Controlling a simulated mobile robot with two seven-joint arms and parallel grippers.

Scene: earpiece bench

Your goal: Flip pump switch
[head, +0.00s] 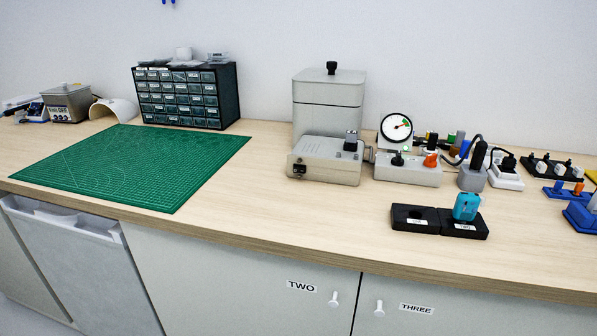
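A beige-grey box that looks like the pump unit (328,168) sits on the bench right of centre. On the left of its front face is a small black part that looks like a switch (299,170); its position is too small to tell. A dark grey block (351,140) stands on top of the box. Behind it is a tall grey canister (328,100) with a black knob. To the right is a light grey block (408,170) with a black knob and an orange knob, below a round dial gauge (396,127). Neither of my grippers is in view.
A green cutting mat (135,165) covers the left of the bench. A black drawer cabinet (187,96) stands behind it. A black two-part tray (438,228) holds a teal item (466,206) near the front edge. Cabled devices crowd the right.

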